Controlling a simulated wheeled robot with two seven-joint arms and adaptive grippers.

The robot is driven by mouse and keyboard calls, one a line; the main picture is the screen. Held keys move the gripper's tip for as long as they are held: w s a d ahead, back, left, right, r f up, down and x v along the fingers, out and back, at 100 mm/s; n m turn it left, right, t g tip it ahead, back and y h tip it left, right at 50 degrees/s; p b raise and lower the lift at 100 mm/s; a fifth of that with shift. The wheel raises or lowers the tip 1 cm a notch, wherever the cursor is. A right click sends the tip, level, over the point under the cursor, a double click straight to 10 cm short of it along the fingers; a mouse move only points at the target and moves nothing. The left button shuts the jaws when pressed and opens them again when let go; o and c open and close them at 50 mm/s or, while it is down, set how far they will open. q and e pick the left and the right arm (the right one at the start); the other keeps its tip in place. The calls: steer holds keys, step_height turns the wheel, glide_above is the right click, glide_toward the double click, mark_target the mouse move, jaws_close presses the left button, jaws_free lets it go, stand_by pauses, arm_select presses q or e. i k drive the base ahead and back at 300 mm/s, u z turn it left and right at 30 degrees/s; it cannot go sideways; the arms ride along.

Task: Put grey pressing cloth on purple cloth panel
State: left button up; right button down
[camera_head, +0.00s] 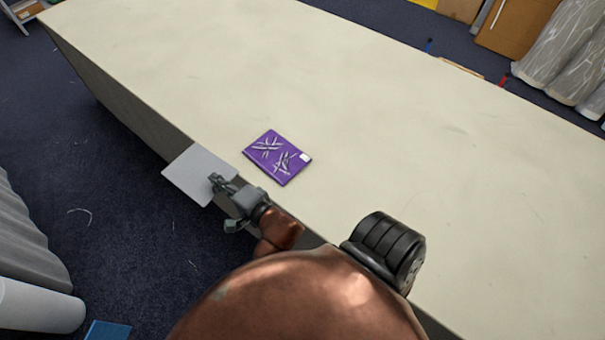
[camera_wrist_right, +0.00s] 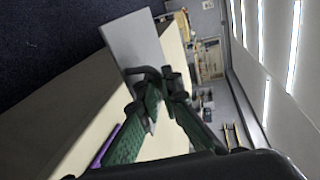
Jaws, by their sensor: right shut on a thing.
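The grey pressing cloth (camera_head: 194,173) is a flat, light grey square at the table's near edge, partly out over the floor. My right gripper (camera_head: 218,183) is shut on its right side. The cloth also shows in the right wrist view (camera_wrist_right: 134,40), sticking out stiff and flat beyond the fingertips (camera_wrist_right: 155,84). The purple cloth panel (camera_head: 277,157) lies flat on the table to the right of the cloth and apart from it. It has a pale printed pattern and a small white patch. A purple strip of it shows in the right wrist view (camera_wrist_right: 104,147). My left gripper is not in view.
The long cream table (camera_head: 330,70) is otherwise mostly bare, with free room behind and right of the purple panel. Its near edge drops to a dark blue floor (camera_head: 110,190). Grey curtains (camera_head: 565,60) hang beyond the far side.

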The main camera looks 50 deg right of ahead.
mark_target(276, 155)
steer(key=k, duration=0.4)
steer(key=z, duration=1.1)
steer(key=i, duration=0.5)
